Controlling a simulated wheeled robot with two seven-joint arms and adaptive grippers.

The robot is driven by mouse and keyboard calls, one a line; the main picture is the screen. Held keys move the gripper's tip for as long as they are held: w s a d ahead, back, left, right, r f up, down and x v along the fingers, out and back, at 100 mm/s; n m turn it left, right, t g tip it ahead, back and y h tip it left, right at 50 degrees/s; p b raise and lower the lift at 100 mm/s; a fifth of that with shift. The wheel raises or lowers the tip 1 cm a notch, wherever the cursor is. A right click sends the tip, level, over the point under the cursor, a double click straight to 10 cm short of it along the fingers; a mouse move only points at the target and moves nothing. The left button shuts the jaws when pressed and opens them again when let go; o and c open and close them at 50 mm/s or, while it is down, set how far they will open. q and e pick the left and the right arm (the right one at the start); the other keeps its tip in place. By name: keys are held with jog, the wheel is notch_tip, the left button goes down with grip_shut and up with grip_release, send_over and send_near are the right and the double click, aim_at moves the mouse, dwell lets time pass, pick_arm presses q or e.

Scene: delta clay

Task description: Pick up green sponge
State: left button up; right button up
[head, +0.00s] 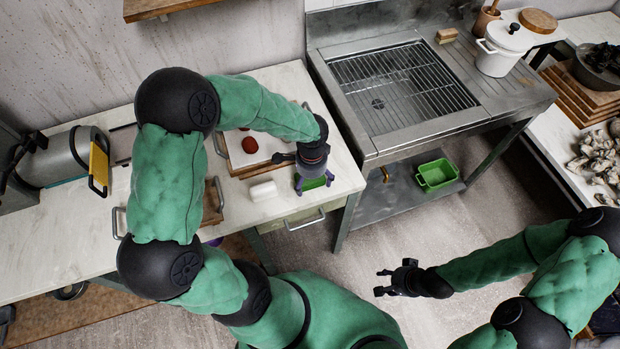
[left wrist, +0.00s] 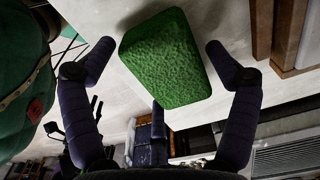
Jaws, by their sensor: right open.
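The green sponge (left wrist: 165,60) fills the middle of the left wrist view, a rough-textured block with rounded corners. In the head view, part of the sponge (head: 316,184) shows near the front right corner of the white counter, beneath my left gripper (head: 313,184). In the left wrist view, my left gripper (left wrist: 158,58) is open, with one finger on each side of the sponge and a narrow gap visible at each side. My right gripper (head: 382,281) is open and empty, above the floor away from the counter.
A white block (head: 263,191) lies on the counter (head: 285,85) just left of the sponge. A wooden tray (head: 236,168) with a red round item (head: 250,145) is behind it. A metal sink (head: 405,85) stands to the right; a green bin (head: 437,174) is on its lower shelf.

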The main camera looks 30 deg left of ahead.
pick_arm(q)
jog(key=c, duration=0.3)
jog(key=shift+c, duration=0.2)
jog(key=shift+r+p, duration=0.3)
jog(key=shift+r, duration=0.25)
notch_tip(320, 180, up, 3)
jog(key=shift+f+p, duration=0.2)
jog(key=shift+p, duration=0.45)
jog(key=s+r+p, duration=0.1)
jog(key=s+r, duration=0.1)
jog(key=s+a+r+p, duration=0.1)
jog(key=s+r, duration=0.1)
jog(key=r, duration=0.1)
jog(key=shift+a, duration=0.2)
jog(key=s+a+r+p, duration=0.2)
jog(key=s+a+r, duration=0.1)
jog(key=s, duration=0.6)
jog(key=shift+s+r, duration=0.2)
jog(key=shift+r, duration=0.45)
